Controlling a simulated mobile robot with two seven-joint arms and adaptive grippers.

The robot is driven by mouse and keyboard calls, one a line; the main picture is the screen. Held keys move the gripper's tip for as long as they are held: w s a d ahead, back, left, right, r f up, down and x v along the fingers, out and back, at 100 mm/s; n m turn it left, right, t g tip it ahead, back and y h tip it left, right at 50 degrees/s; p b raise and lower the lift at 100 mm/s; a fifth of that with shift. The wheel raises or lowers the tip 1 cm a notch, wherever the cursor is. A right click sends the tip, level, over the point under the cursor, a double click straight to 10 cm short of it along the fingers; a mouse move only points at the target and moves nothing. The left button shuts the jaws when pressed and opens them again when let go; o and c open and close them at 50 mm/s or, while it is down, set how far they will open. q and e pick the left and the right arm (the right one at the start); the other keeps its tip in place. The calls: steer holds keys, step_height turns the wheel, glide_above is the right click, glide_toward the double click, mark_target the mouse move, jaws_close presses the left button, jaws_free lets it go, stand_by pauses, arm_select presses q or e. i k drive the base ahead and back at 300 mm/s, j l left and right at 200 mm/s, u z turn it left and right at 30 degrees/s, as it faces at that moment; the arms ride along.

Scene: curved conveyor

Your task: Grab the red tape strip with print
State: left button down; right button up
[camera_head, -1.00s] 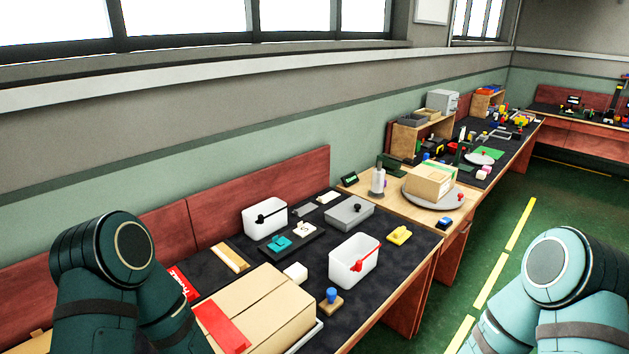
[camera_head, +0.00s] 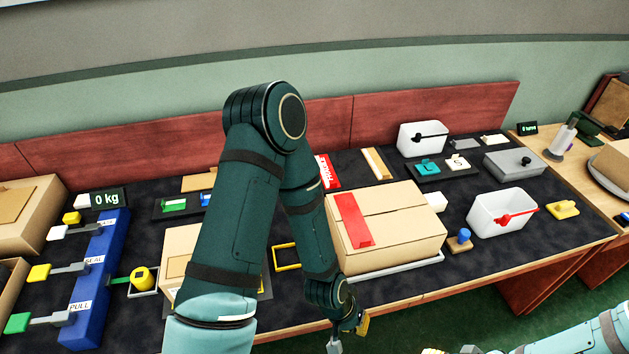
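The red tape strip with white print (camera_head: 328,172) lies on the dark mat behind the large cardboard box, partly hidden by my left arm. A plain red strip (camera_head: 353,220) lies on top of the closed cardboard box (camera_head: 398,243). My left gripper (camera_head: 347,339) hangs low at the front edge of the table, in front of the box and well away from the printed strip. It is small and partly cut off, so its opening is unclear. My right arm enters at the bottom right; its gripper cannot be made out.
A wooden bar (camera_head: 376,164) lies right of the printed strip. White bins (camera_head: 505,211) and a grey lidded box (camera_head: 514,163) stand to the right. A blue block with labelled levers (camera_head: 92,280) and a scale display (camera_head: 107,198) are at left. My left arm crosses the mat.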

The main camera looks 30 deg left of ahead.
mark_target(328, 174)
steer(key=u, duration=0.9)
